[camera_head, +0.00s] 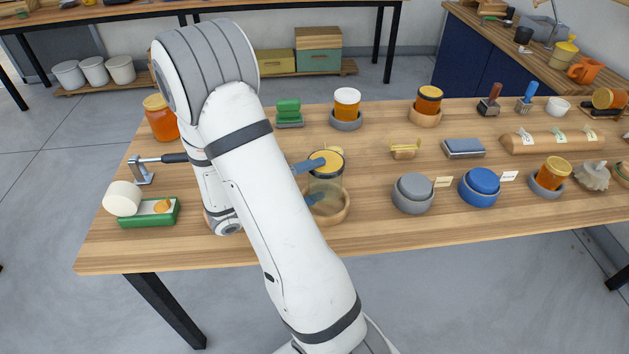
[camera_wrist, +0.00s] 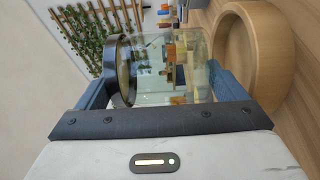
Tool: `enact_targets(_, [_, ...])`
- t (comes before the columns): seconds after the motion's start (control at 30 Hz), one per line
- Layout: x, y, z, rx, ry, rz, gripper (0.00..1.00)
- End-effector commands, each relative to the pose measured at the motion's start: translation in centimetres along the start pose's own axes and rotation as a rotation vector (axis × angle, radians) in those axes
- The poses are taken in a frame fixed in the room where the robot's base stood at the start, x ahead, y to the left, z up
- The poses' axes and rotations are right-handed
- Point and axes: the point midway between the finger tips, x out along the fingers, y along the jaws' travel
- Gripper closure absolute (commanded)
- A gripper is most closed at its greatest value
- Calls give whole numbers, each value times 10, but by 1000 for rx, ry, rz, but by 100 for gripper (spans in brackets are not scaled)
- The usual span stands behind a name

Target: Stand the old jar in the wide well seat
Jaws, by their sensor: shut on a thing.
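A clear glass jar with a yellow-topped, dark-rimmed lid (camera_head: 326,162) stands upright in my gripper (camera_head: 311,182). Its glass body also shows in the wrist view (camera_wrist: 165,70), between the two blue fingers of my gripper (camera_wrist: 165,88). My gripper is shut on the jar from its left side in the head view. A wide round wooden seat (camera_head: 345,210) is directly under the jar. Its pale ring also shows in the wrist view (camera_wrist: 268,60), at the jar's base end. I cannot tell whether the base is inside the ring or just above it. My arm hides the seat's left side.
A white-lidded honey jar (camera_head: 347,103) stands farther back. A green tray (camera_head: 150,214) is at the left.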

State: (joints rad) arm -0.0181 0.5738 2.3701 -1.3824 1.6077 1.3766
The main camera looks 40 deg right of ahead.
Motion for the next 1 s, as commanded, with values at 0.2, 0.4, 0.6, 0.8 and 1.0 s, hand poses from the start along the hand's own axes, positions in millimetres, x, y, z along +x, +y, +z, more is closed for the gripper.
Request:
enact_targets(0.2, [0, -5, 0, 0, -1, 1, 38])
enact_targets(0.4, [0, -5, 0, 0, -1, 1, 38])
enact_targets(0.6, [1, -7, 0, 1, -1, 1, 38])
enact_targets(0.8, [1, -8, 0, 0, -2, 1, 3])
enact_targets(1.0, [1, -9, 1, -1, -3, -1, 0])
